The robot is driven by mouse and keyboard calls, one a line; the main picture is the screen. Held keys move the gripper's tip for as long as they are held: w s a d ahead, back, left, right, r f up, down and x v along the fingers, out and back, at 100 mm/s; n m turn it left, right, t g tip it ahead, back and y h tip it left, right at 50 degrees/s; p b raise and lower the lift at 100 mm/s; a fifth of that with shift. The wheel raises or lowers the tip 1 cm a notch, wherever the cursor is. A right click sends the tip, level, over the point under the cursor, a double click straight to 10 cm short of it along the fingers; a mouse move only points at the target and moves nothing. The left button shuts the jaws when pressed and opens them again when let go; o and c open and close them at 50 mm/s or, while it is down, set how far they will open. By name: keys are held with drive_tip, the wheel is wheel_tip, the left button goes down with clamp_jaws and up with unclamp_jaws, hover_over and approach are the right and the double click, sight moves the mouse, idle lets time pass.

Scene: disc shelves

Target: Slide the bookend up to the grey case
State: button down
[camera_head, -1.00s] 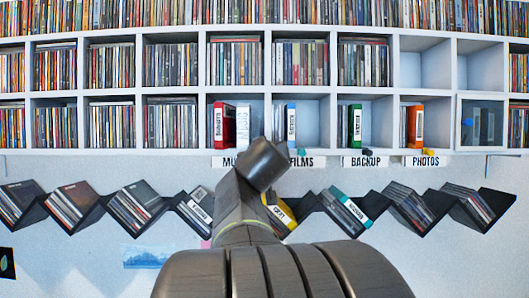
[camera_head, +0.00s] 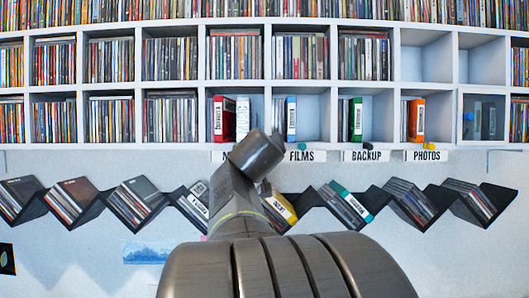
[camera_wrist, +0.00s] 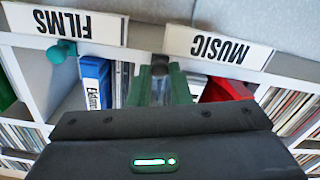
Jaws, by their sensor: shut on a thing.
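In the wrist view the red case (camera_wrist: 222,89) is to the right of my gripper; I cannot make out the grey case there. My gripper (camera_wrist: 160,92) has green fingers close together around a narrow greyish piece. The bookend's dark knob (camera_wrist: 160,64) shows just beyond the fingers, between the FILMS and MUSIC labels. The bookend's body is mostly hidden by the fingers. In the head view my arm hides most of the gripper, and I cannot tell the gap to the grey case.
A blue case (camera_wrist: 95,80) stands left of my fingers in the wrist view, with a teal knob (camera_wrist: 62,51) beyond it. Shelf dividers and the FILMS label (camera_wrist: 80,25) and MUSIC label (camera_wrist: 218,47) are close. A zigzag rack (camera_head: 97,208) of cases hangs below the shelves.

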drive_tip(key=shift+a+b, duration=1.3)
drive_tip(key=shift+a, duration=0.5)
drive_tip(key=c, duration=1.3)
unclamp_jaws()
drive_tip(key=shift+c, duration=0.2)
drive_tip(key=shift+s, duration=0.1)
drive_tip(key=s+b, duration=0.4)
drive_tip(key=s, duration=0.9)
drive_tip(key=shift+s, duration=0.3)
